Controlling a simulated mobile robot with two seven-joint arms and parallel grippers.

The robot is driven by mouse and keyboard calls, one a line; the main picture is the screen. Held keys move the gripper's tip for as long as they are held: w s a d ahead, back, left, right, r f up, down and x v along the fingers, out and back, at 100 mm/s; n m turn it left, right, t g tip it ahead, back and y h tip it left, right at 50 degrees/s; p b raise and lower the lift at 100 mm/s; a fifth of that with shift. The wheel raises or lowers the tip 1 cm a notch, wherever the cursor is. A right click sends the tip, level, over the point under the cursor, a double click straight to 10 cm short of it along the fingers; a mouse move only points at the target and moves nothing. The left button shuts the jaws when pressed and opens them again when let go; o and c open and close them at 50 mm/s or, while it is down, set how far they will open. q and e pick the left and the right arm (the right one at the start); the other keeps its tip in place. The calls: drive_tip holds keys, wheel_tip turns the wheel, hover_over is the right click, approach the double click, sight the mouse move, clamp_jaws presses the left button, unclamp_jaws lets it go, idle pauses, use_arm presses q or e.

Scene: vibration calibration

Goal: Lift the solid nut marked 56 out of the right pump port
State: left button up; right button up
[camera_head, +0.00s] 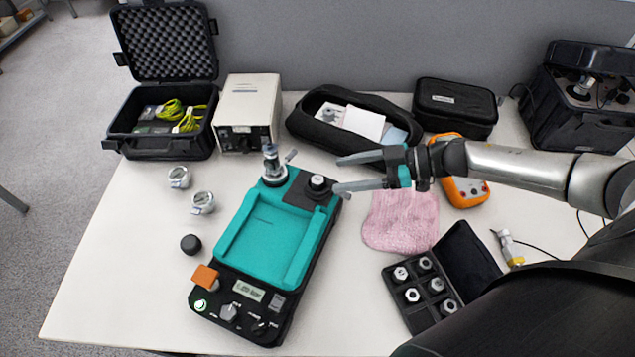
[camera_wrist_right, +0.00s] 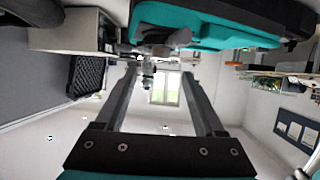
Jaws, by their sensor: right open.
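The teal and black pump (camera_head: 270,240) stands on the table. A dark round nut with a light top (camera_head: 318,183) sits in the port at its back right corner; its marking is too small to read. My right gripper (camera_head: 339,175) comes in from the right, with its open, empty fingers pointing left and the tips close to the right of the nut in the picture. In the right wrist view the two fingers (camera_wrist_right: 160,72) are apart, with teal pump casing (camera_wrist_right: 215,22) at the top. Any contact with the nut cannot be told. My left gripper is not in view.
A metal fitting with a side lever (camera_head: 272,165) stands at the pump's back left. A pink cloth (camera_head: 400,221), an orange meter (camera_head: 466,192) and a black case of several nuts (camera_head: 393,290) lie to the right. Two gauges (camera_head: 203,202) and a black cap (camera_head: 190,244) lie left.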

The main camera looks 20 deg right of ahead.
sight(318, 179)
drive_tip(key=shift+f+b+x, duration=0.15)
drive_tip(key=shift+b+x, duration=0.1)
drive_tip(key=shift+x, duration=1.1)
drive_tip(key=shift+f+b+x, duration=0.15)
drive_tip(key=shift+b+x, duration=0.05)
drive_tip(key=shift+x, duration=1.1)
drive_tip(key=shift+s+d, duration=0.1)
clamp_jaws()
